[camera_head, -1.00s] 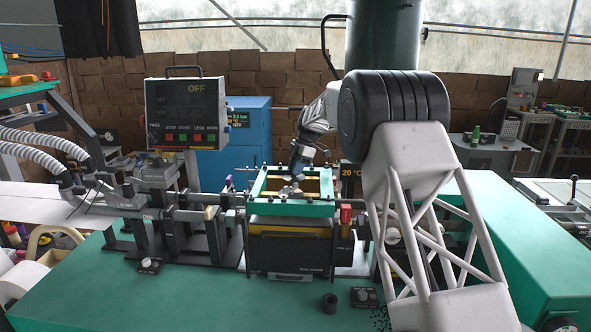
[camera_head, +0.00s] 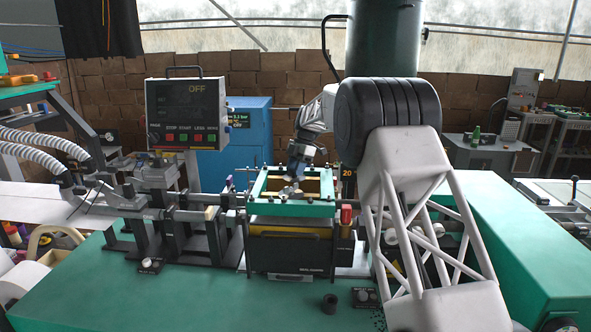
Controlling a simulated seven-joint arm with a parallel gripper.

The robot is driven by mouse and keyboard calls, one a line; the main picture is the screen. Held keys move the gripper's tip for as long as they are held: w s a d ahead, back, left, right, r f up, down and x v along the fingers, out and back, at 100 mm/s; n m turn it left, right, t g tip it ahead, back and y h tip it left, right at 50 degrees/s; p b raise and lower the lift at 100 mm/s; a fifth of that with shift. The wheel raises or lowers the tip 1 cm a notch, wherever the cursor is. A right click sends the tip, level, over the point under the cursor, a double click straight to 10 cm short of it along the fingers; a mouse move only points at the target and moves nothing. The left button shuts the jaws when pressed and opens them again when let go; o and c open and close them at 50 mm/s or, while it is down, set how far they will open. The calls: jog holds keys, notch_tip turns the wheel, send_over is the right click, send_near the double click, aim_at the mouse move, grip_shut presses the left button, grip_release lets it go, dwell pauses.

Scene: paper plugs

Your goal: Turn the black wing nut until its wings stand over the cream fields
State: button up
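My gripper (camera_head: 292,187) reaches down into the opening of a green rectangular frame (camera_head: 292,208) on top of a black box-shaped unit. Its fingertips are small and hard to make out there, and I cannot tell whether they are open or shut. The black wing nut cannot be told apart from the gripper and the dark parts around it. The cream fields cannot be picked out clearly either. I cannot tell whether the gripper touches the nut.
A control box (camera_head: 187,113) reading OFF stands to the left, with a blue cabinet (camera_head: 247,138) behind. A red-topped part (camera_head: 346,214) stands close to the frame's right side.

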dwell(0.3)
jog(key=v, duration=0.7)
jog(key=shift+r, duration=0.35)
jog(key=shift+w+d, duration=0.1)
jog(key=shift+d, duration=0.05)
jog(key=s+d+r+m+t+h, duration=0.1)
jog(key=s+d+r+m, duration=0.35)
jog(key=s, duration=0.75)
jog(key=s+d+r+m+t, duration=0.1)
jog(key=s+d+r+m, duration=0.35)
jog(key=s, duration=0.65)
jog(key=s+d+r+m+t+h, duration=0.1)
jog(key=s+d+r+m, duration=0.1)
jog(key=s+d+m, duration=0.75)
jog(key=s+d+f+m+t, duration=0.1)
jog(key=s+d+f+m, duration=0.1)
jog(key=s, duration=1)
jog(key=s+d+f+m+t, duration=0.1)
jog(key=s+d+f+m, duration=0.1)
jog(key=s+f, duration=0.5)
jog(key=s+d+f+m+h, duration=0.1)
jog(key=s+f+m, duration=0.3)
jog(key=s, duration=1.5)
jog(key=shift+s+d+f+m+t, duration=0.25)
jog(key=shift+d+f+m+t, duration=0.1)
jog(key=shift+d+f+t, duration=0.05)
